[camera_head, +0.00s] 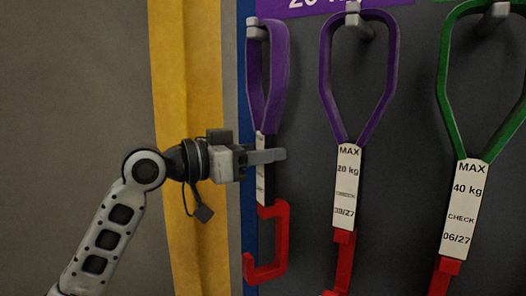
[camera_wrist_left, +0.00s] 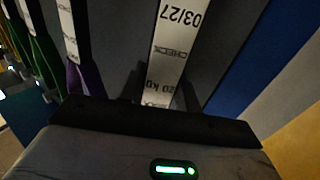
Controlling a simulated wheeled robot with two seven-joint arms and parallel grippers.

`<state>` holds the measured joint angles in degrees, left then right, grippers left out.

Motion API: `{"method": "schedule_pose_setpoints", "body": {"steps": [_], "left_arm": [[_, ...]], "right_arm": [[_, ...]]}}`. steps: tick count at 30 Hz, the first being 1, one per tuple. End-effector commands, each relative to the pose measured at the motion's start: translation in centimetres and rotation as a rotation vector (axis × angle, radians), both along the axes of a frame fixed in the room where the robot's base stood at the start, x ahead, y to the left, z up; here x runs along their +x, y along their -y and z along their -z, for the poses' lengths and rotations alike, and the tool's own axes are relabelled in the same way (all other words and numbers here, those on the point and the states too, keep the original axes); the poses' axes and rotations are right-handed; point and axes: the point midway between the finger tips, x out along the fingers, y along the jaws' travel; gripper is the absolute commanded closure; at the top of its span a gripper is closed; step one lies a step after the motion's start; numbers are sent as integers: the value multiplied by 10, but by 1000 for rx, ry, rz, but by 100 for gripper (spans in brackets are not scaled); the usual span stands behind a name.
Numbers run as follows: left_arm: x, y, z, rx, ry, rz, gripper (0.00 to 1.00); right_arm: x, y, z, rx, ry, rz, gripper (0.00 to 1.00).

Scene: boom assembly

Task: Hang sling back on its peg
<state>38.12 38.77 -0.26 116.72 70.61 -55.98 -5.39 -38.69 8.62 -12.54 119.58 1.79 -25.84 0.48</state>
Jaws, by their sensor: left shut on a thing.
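A purple sling (camera_head: 278,70) with a white label and a red hook (camera_head: 267,262) hangs upright at the left edge of the dark board. A grey peg (camera_head: 257,30) shows within the top of its loop; I cannot tell whether the loop rests on it. My left gripper (camera_head: 266,156) is shut on this sling at the upper part of its label. In the left wrist view the label (camera_wrist_left: 172,45) rises from between the dark fingers (camera_wrist_left: 155,122), with its print upside down. My right gripper is not in view.
A second purple sling marked 20 kg (camera_head: 348,185) hangs on its own peg (camera_head: 353,20) just right. A green 40 kg sling (camera_head: 465,205) hangs farther right. A purple sign (camera_head: 320,6) is above. A yellow strip (camera_head: 190,80) and bare grey wall lie left.

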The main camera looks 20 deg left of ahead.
Motion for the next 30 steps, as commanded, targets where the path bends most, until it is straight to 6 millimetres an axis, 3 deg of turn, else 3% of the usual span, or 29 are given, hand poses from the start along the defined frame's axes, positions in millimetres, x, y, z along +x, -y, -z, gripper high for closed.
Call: {"method": "schedule_pose_setpoints", "body": {"steps": [14,15,17,30], "left_arm": [[-1,-1,-4,-3,9,-1,100],[-1,-1,-4,-3,9,-1,56],[-1,-1,-3,-3,8,-1,42],[-1,-1,2,1,-3,-1,42]], "right_arm": [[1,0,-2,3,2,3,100],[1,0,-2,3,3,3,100],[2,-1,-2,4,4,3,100],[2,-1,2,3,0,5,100]]}}
